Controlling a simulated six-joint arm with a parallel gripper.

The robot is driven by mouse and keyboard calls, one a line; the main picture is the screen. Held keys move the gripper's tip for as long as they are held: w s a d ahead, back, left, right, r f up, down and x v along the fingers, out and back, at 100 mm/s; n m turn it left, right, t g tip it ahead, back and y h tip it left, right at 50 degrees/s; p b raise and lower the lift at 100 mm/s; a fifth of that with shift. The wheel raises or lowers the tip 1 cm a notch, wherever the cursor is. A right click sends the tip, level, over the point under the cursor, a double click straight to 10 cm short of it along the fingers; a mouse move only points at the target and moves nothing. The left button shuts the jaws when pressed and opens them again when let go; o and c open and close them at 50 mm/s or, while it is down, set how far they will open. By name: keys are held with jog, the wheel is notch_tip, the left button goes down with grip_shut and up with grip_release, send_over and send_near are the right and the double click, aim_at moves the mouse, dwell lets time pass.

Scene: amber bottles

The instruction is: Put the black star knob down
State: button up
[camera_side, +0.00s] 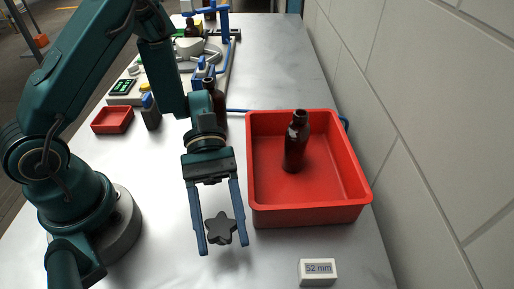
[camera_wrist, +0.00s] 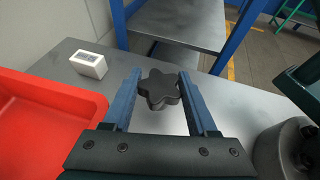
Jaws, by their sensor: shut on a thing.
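The black star knob (camera_side: 220,228) is between the two blue fingers of my gripper (camera_side: 221,240), near the fingertips. In the wrist view the knob (camera_wrist: 159,88) shows its star-shaped face, with a finger of my gripper (camera_wrist: 159,92) against each side. My gripper is shut on the knob and points down over the grey table (camera_side: 170,200), left of the red tray's front corner. I cannot tell how far the knob is above the table.
The large red tray (camera_side: 310,214) holds an upright amber bottle (camera_side: 296,145). A white block marked 52 mm (camera_side: 317,271) lies in front of the tray. Another amber bottle (camera_side: 219,100) stands behind my wrist. A small red tray (camera_side: 112,120) is at the left.

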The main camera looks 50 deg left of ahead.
aim_at(227, 254)
jog(key=shift+s+d+f, duration=0.15)
jog(key=shift+d+f, duration=0.2)
jog(key=shift+f, duration=1.85)
jog(key=shift+f, duration=0.1)
jog(key=o, duration=1.1)
jog(key=shift+c, duration=0.2)
